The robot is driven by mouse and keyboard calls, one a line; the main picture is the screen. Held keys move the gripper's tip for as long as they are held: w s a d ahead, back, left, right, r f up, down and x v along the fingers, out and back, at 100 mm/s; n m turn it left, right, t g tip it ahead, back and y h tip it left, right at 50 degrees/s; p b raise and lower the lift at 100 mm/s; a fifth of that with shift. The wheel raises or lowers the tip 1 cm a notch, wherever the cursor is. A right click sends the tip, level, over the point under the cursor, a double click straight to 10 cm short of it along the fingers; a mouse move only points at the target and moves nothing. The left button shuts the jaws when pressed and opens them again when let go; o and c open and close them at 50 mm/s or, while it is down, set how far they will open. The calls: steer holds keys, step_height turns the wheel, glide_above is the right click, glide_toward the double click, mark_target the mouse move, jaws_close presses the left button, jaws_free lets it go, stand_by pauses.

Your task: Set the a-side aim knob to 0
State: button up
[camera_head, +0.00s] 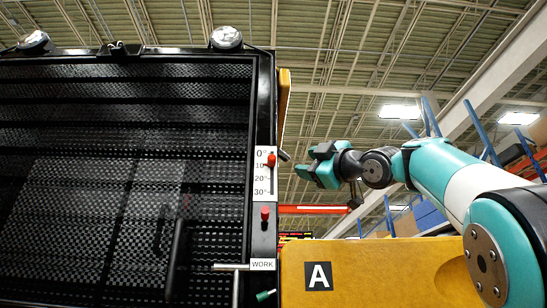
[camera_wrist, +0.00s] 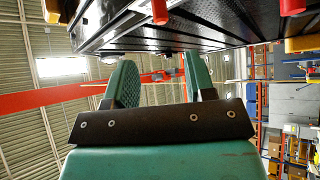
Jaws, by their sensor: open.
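The aim scale (camera_head: 262,185), a white plate marked 0, 10, 20 and 30 from the top, is on the right edge post of the black mesh frame. The red aim knob (camera_head: 271,160) stands out near its top, between the 0 and 10 marks; the angle hides its exact reading. My gripper (camera_head: 312,163) is to the right of the knob, apart from it, open and empty. In the wrist view my gripper (camera_wrist: 158,75) shows both fingers spread. Red knobs (camera_wrist: 160,11) and (camera_wrist: 292,6) are at the top edge; I cannot tell which is the aim knob.
A second red knob (camera_head: 265,213) is below the scale, above a WORK label (camera_head: 262,265) with a lever (camera_head: 230,266). A yellow body (camera_head: 400,272) with an A sign (camera_head: 319,276) stands below my arm. Open air lies between gripper and post.

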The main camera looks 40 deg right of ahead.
mark_target(275, 161)
steer(key=shift+p+x, duration=4)
steer(key=shift+x, duration=2.85)
steer(key=shift+f, duration=0.15)
